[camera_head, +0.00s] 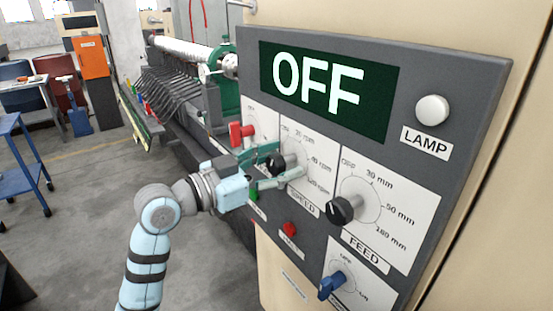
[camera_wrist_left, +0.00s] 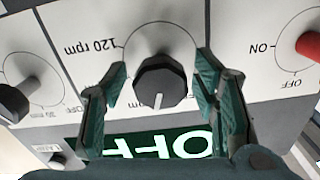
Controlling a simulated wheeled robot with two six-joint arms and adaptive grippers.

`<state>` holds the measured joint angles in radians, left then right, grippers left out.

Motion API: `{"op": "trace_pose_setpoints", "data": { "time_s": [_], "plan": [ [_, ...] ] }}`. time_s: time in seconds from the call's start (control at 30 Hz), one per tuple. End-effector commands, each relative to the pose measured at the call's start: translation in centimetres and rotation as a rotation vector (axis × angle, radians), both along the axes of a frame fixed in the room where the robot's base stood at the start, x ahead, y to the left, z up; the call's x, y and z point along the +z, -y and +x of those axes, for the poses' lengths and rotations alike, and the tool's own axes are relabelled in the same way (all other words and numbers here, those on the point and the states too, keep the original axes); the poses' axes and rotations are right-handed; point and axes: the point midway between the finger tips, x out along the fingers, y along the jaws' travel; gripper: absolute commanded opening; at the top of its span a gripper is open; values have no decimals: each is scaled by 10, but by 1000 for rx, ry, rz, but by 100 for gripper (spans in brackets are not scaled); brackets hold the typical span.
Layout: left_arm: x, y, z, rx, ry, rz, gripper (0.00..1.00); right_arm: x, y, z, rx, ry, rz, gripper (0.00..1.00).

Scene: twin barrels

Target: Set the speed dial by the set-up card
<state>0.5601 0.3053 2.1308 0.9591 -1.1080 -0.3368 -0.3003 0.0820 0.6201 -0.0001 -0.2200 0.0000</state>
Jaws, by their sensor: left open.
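The speed dial has a dark faceted knob (camera_head: 276,163) on a white scale plate marked in rpm, above a SPEED label. It also shows in the left wrist view (camera_wrist_left: 160,84), where its white pointer line faces down toward the display. The mark it points at is hidden or outside the view; "120 rpm" shows at upper left. My left gripper (camera_head: 283,166) is open, with one green finger on each side of the knob. In the left wrist view (camera_wrist_left: 161,72) gaps show between fingers and knob. I see no readable set-up card. My right gripper is not in view.
The green display (camera_head: 327,88) reads OFF. A white lamp (camera_head: 432,109), the feed dial (camera_head: 341,210), a red switch (camera_head: 240,133), a red button (camera_head: 290,229) and a blue knob (camera_head: 331,286) share the panel.

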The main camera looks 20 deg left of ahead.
Motion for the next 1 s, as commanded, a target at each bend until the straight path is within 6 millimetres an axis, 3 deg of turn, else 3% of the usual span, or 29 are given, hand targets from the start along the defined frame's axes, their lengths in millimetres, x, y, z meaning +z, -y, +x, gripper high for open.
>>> {"op": "trace_pose_setpoints", "data": {
  "time_s": [0.2,0.5,1.0],
  "plan": [
    [0,0,0,1,0,0,51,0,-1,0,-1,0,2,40],
    [0,0,0,1,1,-1,6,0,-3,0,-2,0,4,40],
    [0,0,0,2,88,99,5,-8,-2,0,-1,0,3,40]
  ]
}}
